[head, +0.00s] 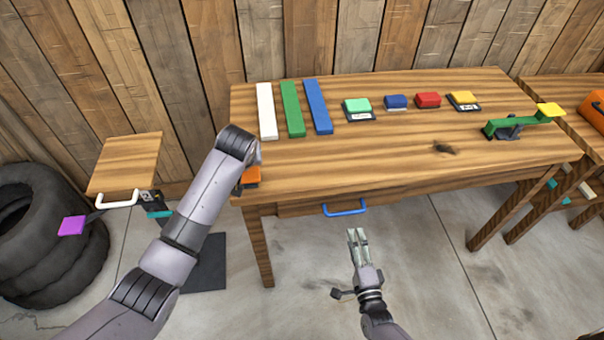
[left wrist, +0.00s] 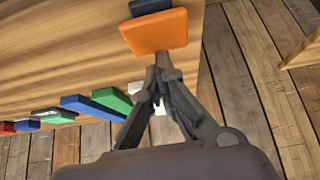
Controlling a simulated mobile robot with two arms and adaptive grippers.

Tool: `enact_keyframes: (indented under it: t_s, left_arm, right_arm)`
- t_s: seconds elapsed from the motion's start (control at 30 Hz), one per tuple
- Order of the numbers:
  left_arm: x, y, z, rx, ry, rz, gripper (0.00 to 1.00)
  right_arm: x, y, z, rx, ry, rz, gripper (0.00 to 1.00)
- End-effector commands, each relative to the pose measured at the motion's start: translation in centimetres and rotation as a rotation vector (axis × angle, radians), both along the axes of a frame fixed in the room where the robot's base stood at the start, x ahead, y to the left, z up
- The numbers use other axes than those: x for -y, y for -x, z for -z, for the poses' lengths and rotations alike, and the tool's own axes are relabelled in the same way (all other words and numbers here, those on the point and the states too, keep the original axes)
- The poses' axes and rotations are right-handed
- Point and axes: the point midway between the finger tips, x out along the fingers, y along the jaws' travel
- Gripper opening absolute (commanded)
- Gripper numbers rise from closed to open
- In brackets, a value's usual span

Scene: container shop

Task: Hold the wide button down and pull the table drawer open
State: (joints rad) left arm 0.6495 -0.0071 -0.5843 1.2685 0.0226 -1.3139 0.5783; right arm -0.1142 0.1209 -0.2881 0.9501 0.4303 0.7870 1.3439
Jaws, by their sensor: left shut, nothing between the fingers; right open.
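An orange wide button (head: 251,176) is at the table's left front corner, partly behind my left arm. It also shows in the left wrist view (left wrist: 155,32) with a dark base behind it. My left gripper (left wrist: 158,72) is shut and empty, its fingertips at the button's near edge; I cannot tell whether they press it. In the head view the arm mostly hides that gripper. The table drawer (head: 300,210) sits under the wooden table top and looks closed, with a blue handle (head: 345,208) on its front. My right gripper (head: 358,237) is open and empty, just below the handle.
White, green and blue bars (head: 319,107) and several small coloured blocks (head: 428,100) lie along the table's back. A green lever (head: 510,125) is at the right. A small wooden cabinet (head: 125,163) and black tyres (head: 50,235) stand left.

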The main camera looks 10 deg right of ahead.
Motion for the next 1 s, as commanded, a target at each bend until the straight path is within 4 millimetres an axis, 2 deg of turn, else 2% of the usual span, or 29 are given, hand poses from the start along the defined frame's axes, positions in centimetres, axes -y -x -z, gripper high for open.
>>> enact_keyframes:
  t_s: [0.17, 0.83, 1.0]
  left_arm:
    - [0.0, 0.0, 0.2, 0.0, 0.0, 0.0, 0.0]
    - [0.0, 0.1, 3.0, -0.004, -0.001, -0.001, 0.0]
    - [-0.1, 0.1, 3.1, -0.005, -0.001, -0.001, 0.0]
  right_arm:
    - [0.0, 0.0, 0.0, 0.0, 0.0, 0.0, 0.57]
    - [0.0, 0.0, 0.0, 0.0, 0.0, 0.0, 0.57]
    - [0.0, 0.0, 0.0, 0.0, 0.0, 0.0, 0.55]
